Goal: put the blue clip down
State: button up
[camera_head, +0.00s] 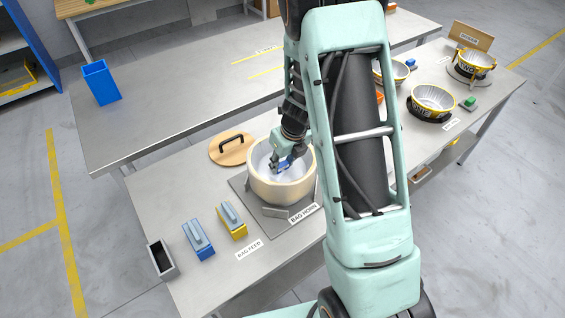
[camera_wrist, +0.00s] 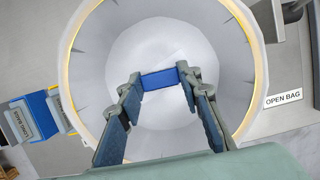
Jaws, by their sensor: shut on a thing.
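My gripper (camera_head: 279,165) is inside the mouth of a round, cream-rimmed vessel (camera_head: 308,190) on the near table. The blue clip (camera_wrist: 158,80) is a short blue bar held crosswise between my fingertips (camera_wrist: 160,76) in the wrist view. A bit of the clip's blue also shows at the fingers in the head view (camera_head: 286,162). The vessel has a pale, smooth lining (camera_wrist: 165,38) that shows behind the clip. The clip's height above the lining's bottom is hard to tell.
A wooden lid (camera_head: 226,155) with a black handle lies behind the vessel. A blue box (camera_head: 199,246) and a yellow box (camera_head: 234,226) stand to its left, near a grey open box (camera_head: 161,260). A blue bin (camera_head: 101,84) stands on the back table, mostly bare. Yellow-banded bowls (camera_head: 432,104) stand right.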

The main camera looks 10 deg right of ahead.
jog(key=o, duration=0.9)
jog(key=shift+f, duration=0.15)
jog(key=shift+c, duration=0.2)
jog(key=p+v, duration=0.2)
jog(key=v, duration=1)
jog(key=shift+p, duration=0.4)
